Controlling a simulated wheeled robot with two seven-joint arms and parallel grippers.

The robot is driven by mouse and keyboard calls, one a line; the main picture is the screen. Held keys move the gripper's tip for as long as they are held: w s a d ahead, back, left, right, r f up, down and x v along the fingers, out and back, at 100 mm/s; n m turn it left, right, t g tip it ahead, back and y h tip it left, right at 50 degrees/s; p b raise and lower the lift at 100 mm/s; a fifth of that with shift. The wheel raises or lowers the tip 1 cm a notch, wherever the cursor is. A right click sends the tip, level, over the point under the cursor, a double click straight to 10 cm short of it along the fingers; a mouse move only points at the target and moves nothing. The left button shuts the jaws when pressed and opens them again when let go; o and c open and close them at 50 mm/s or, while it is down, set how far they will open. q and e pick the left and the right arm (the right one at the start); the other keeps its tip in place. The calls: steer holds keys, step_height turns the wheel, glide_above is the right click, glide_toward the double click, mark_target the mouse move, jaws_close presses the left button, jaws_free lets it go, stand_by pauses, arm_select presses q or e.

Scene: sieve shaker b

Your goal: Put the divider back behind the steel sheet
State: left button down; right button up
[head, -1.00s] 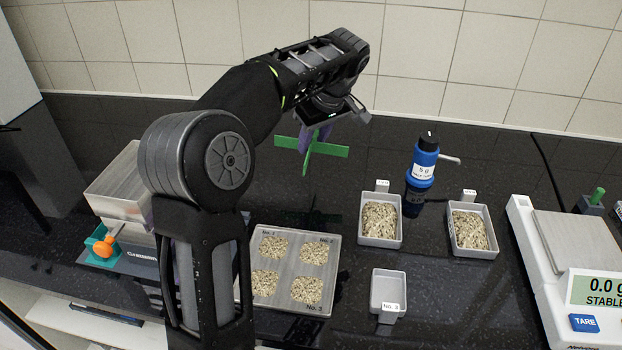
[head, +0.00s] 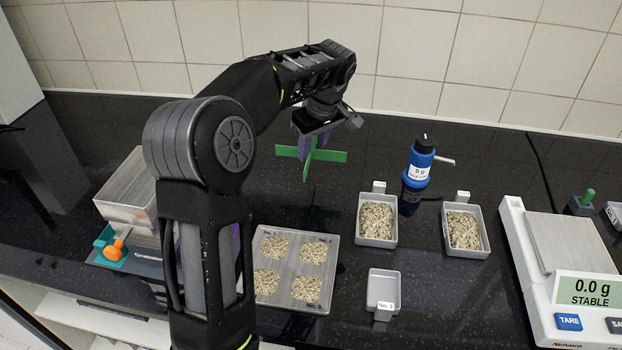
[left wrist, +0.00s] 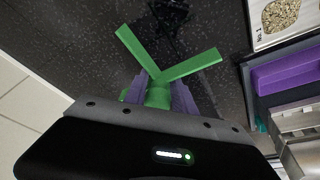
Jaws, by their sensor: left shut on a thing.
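The green cross-shaped divider (head: 325,156) is held in my left gripper (head: 312,143), above the black counter behind the steel sheet. In the left wrist view the divider (left wrist: 142,50) spreads its arms out beyond the purple fingers of the gripper (left wrist: 158,95), which are shut on its middle. The steel sheet (head: 290,268) lies flat on the counter, nearer than the divider, with several separate patches of grain on it. A corner of it also shows in the left wrist view (left wrist: 262,38). My right gripper is not in view.
Two grey trays of grain (head: 376,242) (head: 485,250) and an empty tray (head: 381,286) stand right of the sheet. A blue bottle (head: 419,163) stands behind them. A balance (head: 570,260) is far right, the sieve shaker (head: 125,195) left. The tiled wall (head: 430,50) bounds the back.

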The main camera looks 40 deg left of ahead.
arm_select(q)
glide_above(309, 184)
steer(key=d, duration=0.1)
steer(key=shift+s+f, duration=0.1)
steer(key=shift+f, duration=2.25)
steer(key=shift+f+p, duration=0.5)
steer(key=shift+f, duration=1.4)
steer(key=shift+f, duration=0.1)
steer(key=c, duration=1)
jaws_free()
steer(key=shift+c, duration=0.2)
steer(key=b+v, duration=0.1)
steer(key=v, duration=1.1)
